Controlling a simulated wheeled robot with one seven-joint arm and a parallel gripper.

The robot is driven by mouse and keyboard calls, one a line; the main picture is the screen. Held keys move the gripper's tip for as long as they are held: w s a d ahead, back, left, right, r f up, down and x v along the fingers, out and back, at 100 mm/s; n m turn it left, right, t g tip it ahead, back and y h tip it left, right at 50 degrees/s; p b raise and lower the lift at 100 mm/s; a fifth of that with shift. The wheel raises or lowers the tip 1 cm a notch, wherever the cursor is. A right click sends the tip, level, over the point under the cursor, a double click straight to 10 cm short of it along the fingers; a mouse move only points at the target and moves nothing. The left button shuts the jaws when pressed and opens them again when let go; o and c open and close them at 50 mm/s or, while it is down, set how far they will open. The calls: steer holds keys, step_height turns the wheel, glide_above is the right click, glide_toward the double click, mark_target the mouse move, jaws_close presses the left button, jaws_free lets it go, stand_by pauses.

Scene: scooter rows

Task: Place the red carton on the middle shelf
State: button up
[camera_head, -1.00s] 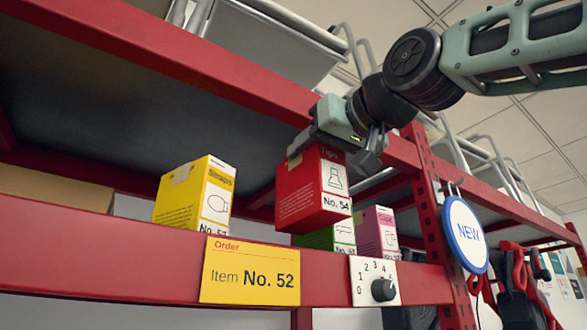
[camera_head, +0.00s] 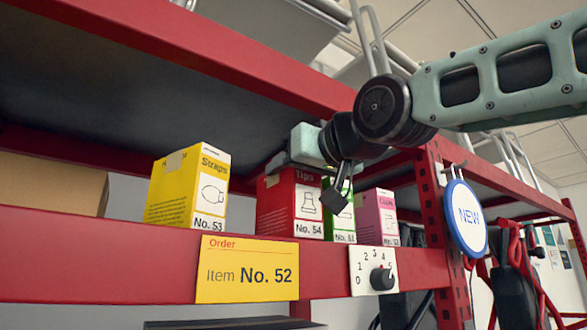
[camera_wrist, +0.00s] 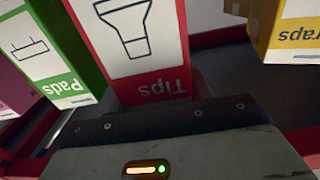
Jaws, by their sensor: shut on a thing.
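The red carton (camera_head: 291,204), marked "Tips" and "No. 54", is upright on the middle shelf (camera_head: 120,262), or just above it; its bottom edge is hidden behind the red front beam. It is between the yellow carton and the green carton. My gripper (camera_head: 307,178) reaches in from the upper right and is shut on the upper part of the red carton. In the wrist view the red carton (camera_wrist: 140,45) fills the space in front of my gripper, its "Tips" face showing.
A yellow "Straps" carton (camera_head: 190,188) is to the left, with a gap. A green carton (camera_head: 342,223) is close on the right, then a pink carton (camera_head: 377,215). The upper red beam (camera_head: 200,50) is overhead. A red post (camera_head: 440,235) and round "NEW" sign (camera_head: 465,217) are at right.

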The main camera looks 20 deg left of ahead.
steer(key=shift+f, duration=0.2)
steer(key=o, duration=1.4)
steer(key=shift+r, duration=0.25)
steer(key=b+v, duration=0.7)
steer(key=v, duration=0.5)
steer(key=shift+b, duration=0.4)
steer(key=shift+f, duration=0.1)
